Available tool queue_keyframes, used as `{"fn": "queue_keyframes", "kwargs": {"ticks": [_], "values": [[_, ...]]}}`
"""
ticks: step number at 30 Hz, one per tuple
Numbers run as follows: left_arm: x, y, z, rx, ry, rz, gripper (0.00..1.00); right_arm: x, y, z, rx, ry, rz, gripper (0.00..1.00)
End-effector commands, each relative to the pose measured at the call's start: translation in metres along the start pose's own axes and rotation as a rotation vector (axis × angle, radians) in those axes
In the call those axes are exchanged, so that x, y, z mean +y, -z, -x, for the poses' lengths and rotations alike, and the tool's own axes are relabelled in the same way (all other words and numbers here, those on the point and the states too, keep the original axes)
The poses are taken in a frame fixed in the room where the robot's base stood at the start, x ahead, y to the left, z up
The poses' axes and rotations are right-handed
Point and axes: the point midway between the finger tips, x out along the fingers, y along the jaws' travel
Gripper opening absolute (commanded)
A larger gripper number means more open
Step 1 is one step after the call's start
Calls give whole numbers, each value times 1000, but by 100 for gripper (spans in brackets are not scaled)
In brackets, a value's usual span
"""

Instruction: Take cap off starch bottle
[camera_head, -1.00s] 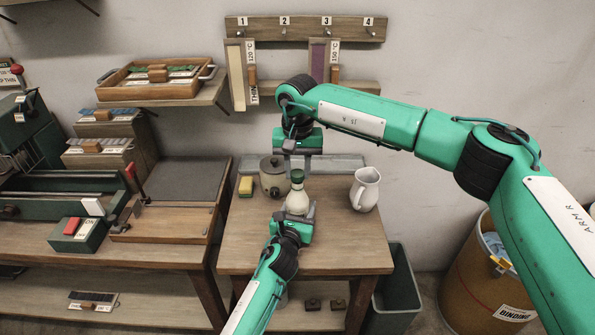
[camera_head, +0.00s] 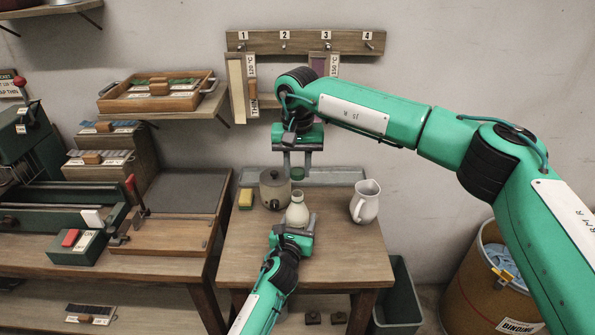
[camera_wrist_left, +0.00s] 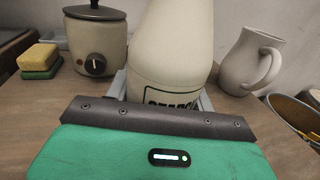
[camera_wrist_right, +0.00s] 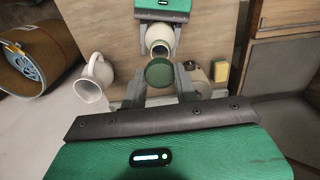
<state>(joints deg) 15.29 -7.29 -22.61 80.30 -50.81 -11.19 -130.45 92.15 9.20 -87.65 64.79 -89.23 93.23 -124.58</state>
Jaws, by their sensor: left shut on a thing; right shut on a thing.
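The cream starch bottle (camera_head: 297,212) stands upright on the small wooden table, its neck bare. My left gripper (camera_head: 297,226) is shut around its lower body; the left wrist view shows the bottle (camera_wrist_left: 172,50) with part of its label. My right gripper (camera_head: 297,173) is above the bottle, shut on the green cap (camera_head: 297,174). In the right wrist view the cap (camera_wrist_right: 159,73) sits between the fingers, apart from the bottle's open mouth (camera_wrist_right: 160,50).
A small pot (camera_head: 274,188) and a yellow-green sponge (camera_head: 245,199) stand left of the bottle. A white jug (camera_head: 365,202) stands to the right. A grey bin (camera_head: 397,300) is beside the table. The table's front right is clear.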

Motion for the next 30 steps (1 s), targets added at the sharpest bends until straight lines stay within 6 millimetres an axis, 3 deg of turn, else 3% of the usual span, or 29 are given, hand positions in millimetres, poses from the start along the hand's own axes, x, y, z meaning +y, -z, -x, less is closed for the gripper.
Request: {"fn": "queue_keyframes", "kwargs": {"ticks": [1,2,5,17,30], "values": [[0,0,0,0,0,0,0,0,0,0,0,0,0,3],[0,0,0,0,0,0,60,0,0,0,0,0,0,3],[0,0,0,0,0,0,79,0,0,0,0,0,0,3],[1,0,6,0,0,-2,79,0,0,0,0,0,0,3],[0,1,87,1,1,-2,79,0,0,3,0,0,0,3]]}}
